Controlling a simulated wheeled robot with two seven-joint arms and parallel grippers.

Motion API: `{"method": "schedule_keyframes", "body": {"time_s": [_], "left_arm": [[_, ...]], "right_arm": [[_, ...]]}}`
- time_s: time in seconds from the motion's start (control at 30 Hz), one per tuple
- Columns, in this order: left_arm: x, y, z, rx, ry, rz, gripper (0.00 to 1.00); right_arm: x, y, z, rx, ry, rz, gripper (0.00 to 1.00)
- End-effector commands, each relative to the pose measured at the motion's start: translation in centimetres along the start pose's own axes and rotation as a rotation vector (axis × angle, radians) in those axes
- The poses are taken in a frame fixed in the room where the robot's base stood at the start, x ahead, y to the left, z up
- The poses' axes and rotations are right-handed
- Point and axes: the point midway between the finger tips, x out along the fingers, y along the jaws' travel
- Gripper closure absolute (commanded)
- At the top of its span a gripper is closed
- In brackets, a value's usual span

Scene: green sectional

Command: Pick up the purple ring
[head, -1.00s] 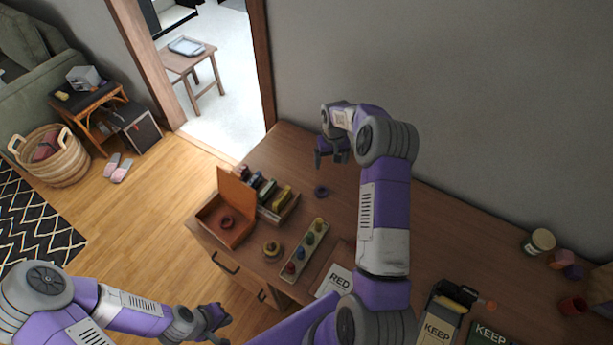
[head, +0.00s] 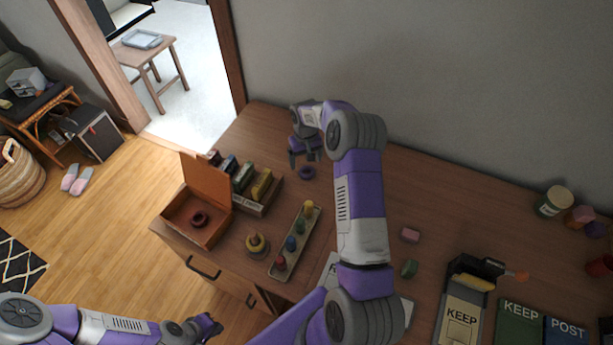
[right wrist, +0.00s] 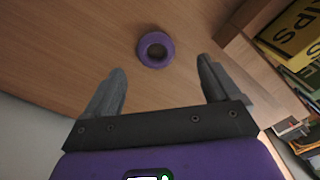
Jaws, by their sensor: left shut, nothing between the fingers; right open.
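The purple ring (head: 306,173) lies flat on the wooden desk, near its back left part. It also shows in the right wrist view (right wrist: 155,49), ahead of the fingers and between their lines, with bare desk around it. My right gripper (head: 306,158) is open and empty, above the desk close to the ring; its spread fingers show in the right wrist view (right wrist: 160,85). The ring is apart from the fingers there. My left gripper (head: 213,326) is shut and empty, low at the left, off the desk's front edge.
An open orange box (head: 182,217) holds a dark red ring. A KEEP tray (head: 461,318) stands right. Desk around the ring is clear.

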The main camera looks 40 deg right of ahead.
Motion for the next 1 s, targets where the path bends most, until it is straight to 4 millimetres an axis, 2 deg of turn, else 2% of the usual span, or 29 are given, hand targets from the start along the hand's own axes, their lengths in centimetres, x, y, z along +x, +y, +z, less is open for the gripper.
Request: {"method": "schedule_keyframes", "body": {"time_s": [0.43, 0.77, 1.0], "left_arm": [[0.6, -0.2, 0.0, 0.000, 0.000, 0.000, 1.00], [0.7, -0.2, 0.0, 0.000, 0.000, 0.000, 1.00], [0.7, -0.2, 0.0, 0.000, 0.000, 0.000, 1.00]], "right_arm": [[5.9, 0.6, -0.3, 0.000, -0.001, 0.000, 0.11], [6.5, 0.6, -0.3, 0.000, 0.000, 0.000, 0.11], [6.5, 0.6, -0.3, 0.000, 0.000, 0.001, 0.47]]}}
